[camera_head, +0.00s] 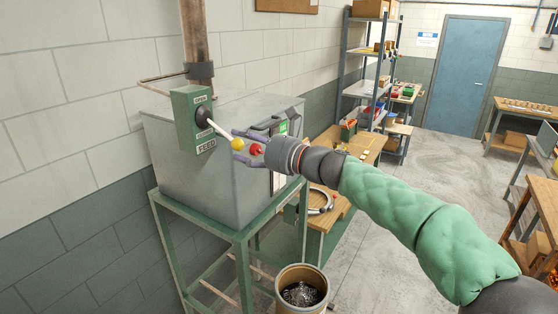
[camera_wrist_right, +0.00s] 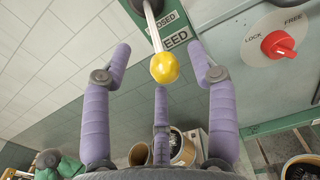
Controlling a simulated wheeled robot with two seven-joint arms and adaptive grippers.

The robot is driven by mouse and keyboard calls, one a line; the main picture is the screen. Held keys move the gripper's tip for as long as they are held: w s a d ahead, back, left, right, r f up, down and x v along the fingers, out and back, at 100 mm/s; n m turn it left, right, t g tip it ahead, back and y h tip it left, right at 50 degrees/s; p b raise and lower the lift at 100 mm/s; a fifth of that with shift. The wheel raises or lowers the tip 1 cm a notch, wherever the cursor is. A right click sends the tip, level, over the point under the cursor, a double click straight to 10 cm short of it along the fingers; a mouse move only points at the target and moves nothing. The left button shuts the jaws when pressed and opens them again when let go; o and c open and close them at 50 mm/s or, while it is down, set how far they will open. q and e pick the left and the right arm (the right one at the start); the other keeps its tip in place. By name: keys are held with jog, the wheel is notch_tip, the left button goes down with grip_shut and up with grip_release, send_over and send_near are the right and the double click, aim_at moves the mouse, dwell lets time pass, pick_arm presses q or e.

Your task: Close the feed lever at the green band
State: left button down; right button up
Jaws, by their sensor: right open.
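The feed lever is a pale rod (camera_head: 219,129) with a yellow ball (camera_head: 238,144) at its end. It sticks out from a green box (camera_head: 186,125) marked OPEN, FEED and, in the wrist view, CLOSED; it slants down and right in the head view. My right gripper (camera_head: 240,146) is open, with purple fingers on both sides of the ball. In the wrist view the ball (camera_wrist_right: 164,67) sits between the spread fingers, with visible gaps to the side fingers. A green patch lights on the machine's display (camera_head: 283,127). My left gripper is not in view.
A red knob (camera_wrist_right: 278,44) marked LOCK and FREE is on the grey machine (camera_head: 215,177), close to my right gripper. A bin of metal pieces (camera_head: 302,292) stands on the floor below.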

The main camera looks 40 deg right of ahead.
jog(key=v, duration=0.5)
jog(key=shift+s+d+r, duration=0.1)
jog(key=shift+s+r, duration=0.05)
jog(key=shift+r, duration=0.2)
dwell(0.3)
